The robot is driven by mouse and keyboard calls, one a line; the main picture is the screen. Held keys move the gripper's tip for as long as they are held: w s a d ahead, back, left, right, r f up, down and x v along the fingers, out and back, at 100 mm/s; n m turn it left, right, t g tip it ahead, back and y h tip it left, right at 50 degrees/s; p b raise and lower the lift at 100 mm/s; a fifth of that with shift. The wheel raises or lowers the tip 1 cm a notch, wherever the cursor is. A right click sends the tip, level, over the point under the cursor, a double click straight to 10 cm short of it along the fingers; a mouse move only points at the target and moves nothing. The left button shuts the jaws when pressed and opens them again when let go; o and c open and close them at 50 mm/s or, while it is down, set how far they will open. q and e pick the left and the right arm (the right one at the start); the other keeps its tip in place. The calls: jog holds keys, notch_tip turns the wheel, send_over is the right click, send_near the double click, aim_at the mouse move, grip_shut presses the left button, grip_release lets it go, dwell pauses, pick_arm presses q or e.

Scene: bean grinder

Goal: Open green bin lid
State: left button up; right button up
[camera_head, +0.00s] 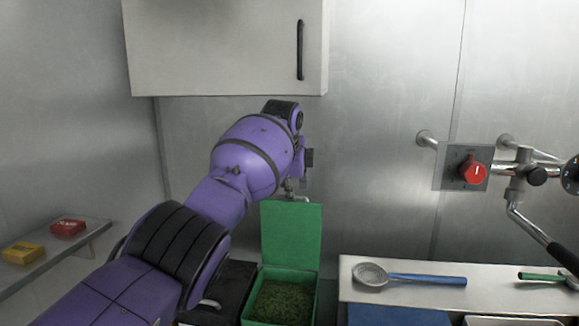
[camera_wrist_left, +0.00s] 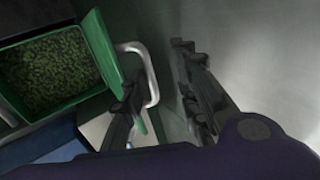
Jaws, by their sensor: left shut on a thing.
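The green bin (camera_head: 280,297) stands at the lower middle of the head view, filled with green beans or pellets. Its green lid (camera_head: 291,235) stands upright at the bin's back edge, so the bin is open. In the left wrist view the bin (camera_wrist_left: 55,75) is at upper left, with the lid (camera_wrist_left: 102,50) seen nearly edge-on. A pale metal handle (camera_wrist_left: 150,75) sticks out from the lid. My left gripper (camera_wrist_left: 160,78) is shut on the handle, one finger passing inside its loop. In the head view the gripper (camera_head: 298,186) is at the lid's top edge, mostly hidden by my wrist. My right gripper is not in view.
A metal counter (camera_head: 500,300) at right carries a strainer (camera_head: 372,275) with a blue handle. A cabinet (camera_head: 225,45) hangs above my arm. A shelf (camera_head: 50,265) at left holds yellow and red boxes.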

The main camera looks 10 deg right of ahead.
pick_arm(q)
jog(key=v, duration=1.1)
jog(key=shift+r, duration=0.25)
jog(key=shift+f, duration=0.15)
